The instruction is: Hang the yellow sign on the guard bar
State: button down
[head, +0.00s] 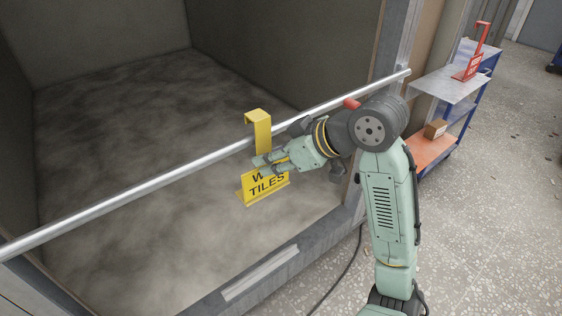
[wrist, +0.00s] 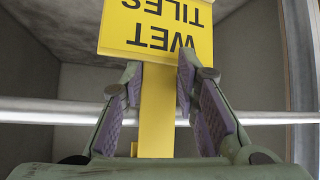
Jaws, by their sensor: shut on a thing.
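The yellow sign (head: 263,189) has a lettered plate with "WET TILES" below and a strap that ends in a bent hook (head: 258,116) on top. My gripper (head: 266,163) is shut on its strap just above the plate and holds it roughly upright. In the wrist view the plate (wrist: 155,35) appears upside down, with the strap between my fingers (wrist: 160,75). The guard bar (head: 150,184) crosses the pod opening; the strap passes in front of it in both views. The hook shows above the bar line in the head view; I cannot tell whether it reaches over the bar.
A blue-framed cart (head: 452,88) stands at the right, with a red sign (head: 469,68) on top and a small brown box (head: 436,129) on its orange lower shelf. The pod's lower sill (head: 262,272) lies below the sign. The pod floor (head: 110,130) is clear.

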jog(key=shift+w+a+f+b, duration=0.1)
jog(key=shift+w+f+b, duration=0.05)
jog(key=shift+f+b, duration=1.15)
jog(key=shift+f, duration=0.2)
jog(key=c, duration=1.2)
grip_release()
jog(key=shift+o, duration=0.2)
